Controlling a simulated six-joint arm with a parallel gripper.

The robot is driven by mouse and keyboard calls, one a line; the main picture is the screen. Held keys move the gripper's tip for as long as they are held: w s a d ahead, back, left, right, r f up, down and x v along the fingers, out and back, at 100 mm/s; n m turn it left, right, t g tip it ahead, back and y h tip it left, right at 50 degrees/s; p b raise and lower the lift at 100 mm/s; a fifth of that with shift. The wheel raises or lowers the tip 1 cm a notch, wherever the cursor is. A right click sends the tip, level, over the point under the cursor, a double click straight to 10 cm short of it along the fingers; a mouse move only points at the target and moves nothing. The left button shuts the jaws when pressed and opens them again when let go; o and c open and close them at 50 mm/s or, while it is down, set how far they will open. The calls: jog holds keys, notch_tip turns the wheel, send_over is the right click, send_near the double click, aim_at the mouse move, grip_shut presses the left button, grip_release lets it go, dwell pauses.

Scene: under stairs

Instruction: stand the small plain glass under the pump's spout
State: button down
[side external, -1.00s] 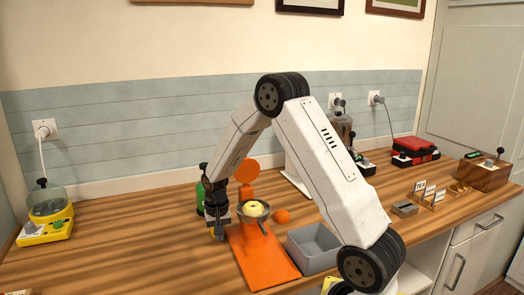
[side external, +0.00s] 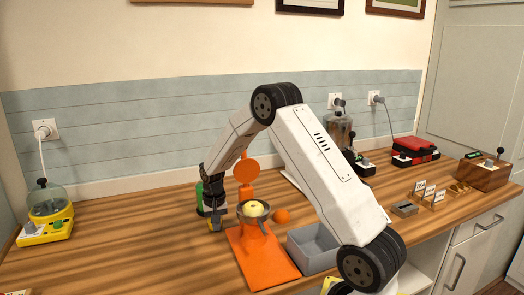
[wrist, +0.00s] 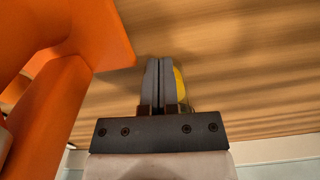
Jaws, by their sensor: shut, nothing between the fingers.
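My gripper (side external: 215,226) is shut and empty, pointing down low over the wooden worktop, left of an orange stand (side external: 247,241). In the wrist view its two dark fingers (wrist: 160,86) are pressed together. A small yellow thing (wrist: 181,86) shows behind the right finger; I cannot tell what it is. I cannot make out the small plain glass in either view. A clear-walled vessel (side external: 339,130) stands at the back, partly hidden by my arm; I cannot tell whether it is the pump, and no spout is clear.
The orange stand carries a bowl with a pale yellow fruit (side external: 254,208). An orange ball (side external: 282,216) and a grey bin (side external: 314,255) are to its right. A green object (side external: 199,195) is behind my gripper. A yellow domed machine (side external: 46,230) stands far left; worktop between is clear.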

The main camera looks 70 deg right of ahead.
jog(key=shift+w+d, duration=0.85)
jog(key=shift+d, duration=0.2)
jog(key=shift+s+a, duration=0.1)
jog(key=shift+a, duration=0.1)
jog(key=shift+s+a, duration=0.55)
jog(key=shift+a, duration=0.05)
jog(key=shift+s+a, duration=0.55)
jog(key=shift+a, duration=0.15)
notch_tip(320, 180, up, 10)
jog(key=shift+s+a, duration=0.1)
jog(key=s+a+f+n+t, duration=0.1)
jog(key=s+a+n, duration=0.4)
jog(key=a, duration=0.5)
jog(key=s+a+f+n+t, duration=0.1)
jog(key=s+a+f+n, duration=0.1)
jog(key=s+a+n, duration=0.3)
jog(key=s+a, duration=0.4)
jog(key=a, duration=0.1)
jog(key=shift+s+f+t, duration=0.25)
jog(key=shift+t, duration=0.05)
